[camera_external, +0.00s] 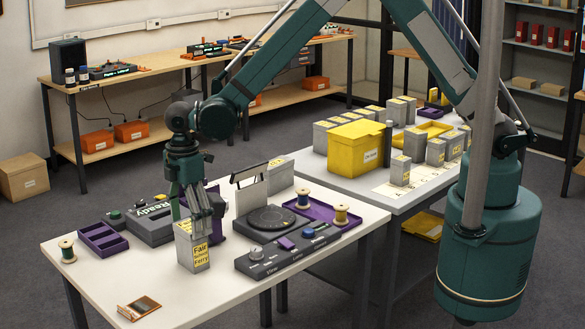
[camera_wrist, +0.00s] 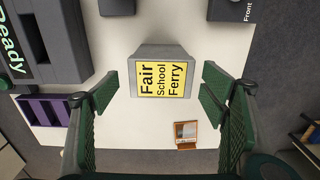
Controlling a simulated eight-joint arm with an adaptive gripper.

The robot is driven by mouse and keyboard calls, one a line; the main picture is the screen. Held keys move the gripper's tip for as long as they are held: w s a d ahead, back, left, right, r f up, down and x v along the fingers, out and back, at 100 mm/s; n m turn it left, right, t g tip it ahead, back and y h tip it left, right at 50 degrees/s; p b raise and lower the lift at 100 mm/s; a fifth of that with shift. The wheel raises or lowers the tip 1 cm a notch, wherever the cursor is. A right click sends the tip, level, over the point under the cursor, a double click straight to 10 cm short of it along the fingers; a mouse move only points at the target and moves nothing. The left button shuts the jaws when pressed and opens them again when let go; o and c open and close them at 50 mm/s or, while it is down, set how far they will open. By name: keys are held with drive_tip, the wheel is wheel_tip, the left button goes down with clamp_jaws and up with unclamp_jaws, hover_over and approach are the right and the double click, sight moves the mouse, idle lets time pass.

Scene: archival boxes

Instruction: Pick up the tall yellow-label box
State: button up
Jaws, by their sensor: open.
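A grey box with a yellow label reading "Fair School Ferry" (camera_external: 200,254) stands upright on the near white table. In the wrist view the same box (camera_wrist: 163,80) lies between my finger pads, its label facing the camera. My gripper (camera_external: 203,208) points down at the top of this box in the external view and hides part of it. My gripper (camera_wrist: 158,92) is open in the wrist view, one green finger on each side, with small gaps to the box. Another grey box with a yellow label on top (camera_external: 280,179) stands farther back on this table.
A dark console with a round plate (camera_external: 270,219) stands just right of the box, and the "Ready" device (camera_external: 150,226) just left. Spools, purple trays and a small orange-brown frame (camera_external: 139,308) lie around. A yellow bin (camera_external: 354,150) and several labelled boxes fill the back table.

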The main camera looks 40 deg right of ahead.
drive_tip(key=shift+d+f, duration=0.1)
drive_tip(key=shift+f, duration=1.85)
drive_tip(key=shift+c, duration=0.2)
drive_tip(key=c, duration=1.2)
drive_tip(key=shift+r, duration=0.15)
drive_tip(key=shift+r, duration=4.85)
